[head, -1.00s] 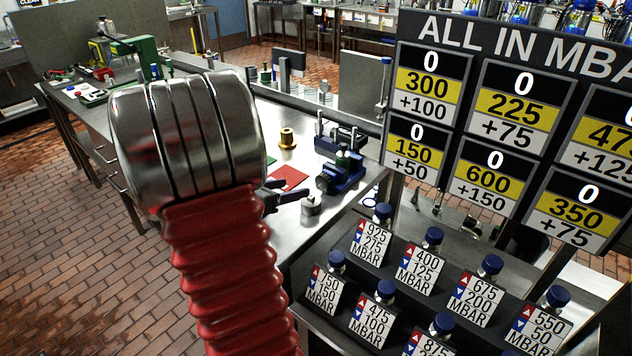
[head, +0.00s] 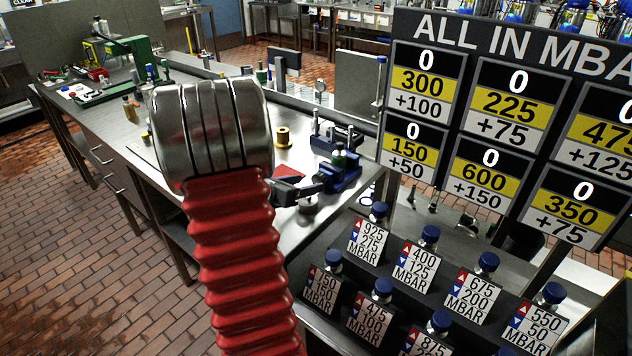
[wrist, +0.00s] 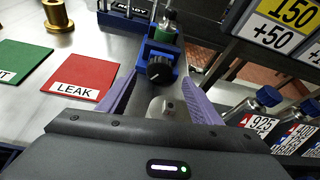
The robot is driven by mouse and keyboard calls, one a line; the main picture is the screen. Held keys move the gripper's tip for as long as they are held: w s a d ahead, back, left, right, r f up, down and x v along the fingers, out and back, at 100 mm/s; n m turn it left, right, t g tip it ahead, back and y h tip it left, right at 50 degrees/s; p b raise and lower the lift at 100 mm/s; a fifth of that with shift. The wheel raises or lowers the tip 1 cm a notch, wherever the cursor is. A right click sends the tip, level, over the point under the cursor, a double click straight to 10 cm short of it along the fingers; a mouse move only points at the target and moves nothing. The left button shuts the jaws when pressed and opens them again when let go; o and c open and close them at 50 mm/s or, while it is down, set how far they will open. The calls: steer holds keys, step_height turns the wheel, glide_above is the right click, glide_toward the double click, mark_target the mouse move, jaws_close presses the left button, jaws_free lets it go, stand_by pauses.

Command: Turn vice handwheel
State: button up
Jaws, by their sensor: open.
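The blue vice (head: 343,174) stands on the steel bench near its right edge. In the wrist view the vice (wrist: 166,50) is straight ahead, with its dark round handwheel (wrist: 159,71) facing me. My gripper (wrist: 159,78) is open and empty. Its purple fingers lie to the left and right of the handwheel in the picture; I cannot tell whether they reach around it. In the head view my gripper (head: 318,186) is at the near side of the vice, and the handwheel is hidden there.
A red LEAK plate (wrist: 78,77), a green plate (wrist: 20,62) and a brass spool (wrist: 57,14) lie left. A pressure board (head: 480,120) and valve-topped label blocks (head: 415,268) are right.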

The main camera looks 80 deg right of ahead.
mark_target(318, 181)
steer(key=shift+x, duration=2.8)
steer(key=shift+a, duration=0.1)
steer(key=c, duration=1)
